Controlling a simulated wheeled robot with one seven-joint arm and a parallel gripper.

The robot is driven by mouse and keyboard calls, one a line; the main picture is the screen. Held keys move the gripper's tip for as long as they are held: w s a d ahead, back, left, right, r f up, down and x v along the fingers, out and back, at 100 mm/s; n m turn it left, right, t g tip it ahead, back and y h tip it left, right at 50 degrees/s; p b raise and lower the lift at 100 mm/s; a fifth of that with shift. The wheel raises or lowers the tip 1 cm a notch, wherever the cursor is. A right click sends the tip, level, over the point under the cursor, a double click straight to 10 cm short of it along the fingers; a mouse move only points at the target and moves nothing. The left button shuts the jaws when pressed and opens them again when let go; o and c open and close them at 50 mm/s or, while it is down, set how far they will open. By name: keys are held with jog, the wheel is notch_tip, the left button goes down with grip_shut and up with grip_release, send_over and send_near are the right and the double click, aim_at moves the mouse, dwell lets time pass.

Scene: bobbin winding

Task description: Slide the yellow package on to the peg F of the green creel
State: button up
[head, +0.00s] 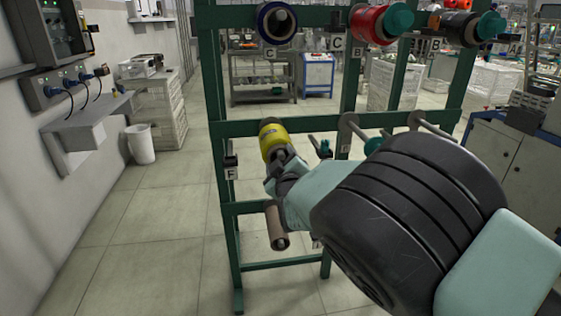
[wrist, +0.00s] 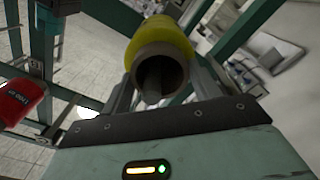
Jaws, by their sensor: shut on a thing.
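The yellow package (head: 272,136) is at the middle crossbar of the green creel (head: 214,90), right of the post with the F label (head: 231,173). My gripper (head: 283,168) is shut on the package from the near side. In the wrist view the yellow package (wrist: 172,32) lies between the two fingers of my gripper (wrist: 158,62), with its brown tube end facing the camera. A grey shape shows inside the bore; I cannot tell if it is the peg. Peg F itself is not clearly visible, hidden by the package and my gripper.
Dark blue (head: 277,22), red (head: 368,24) and black (head: 455,26) packages hang on the upper row. Bare pegs (head: 432,127) stand to the right on the middle row. A brown tube (head: 277,226) is below my gripper.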

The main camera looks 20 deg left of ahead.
jog(key=shift+r, duration=0.1)
jog(key=o, duration=1.2)
jog(key=shift+c, duration=0.2)
jog(key=v, duration=1.7)
jog(key=shift+s, duration=0.2)
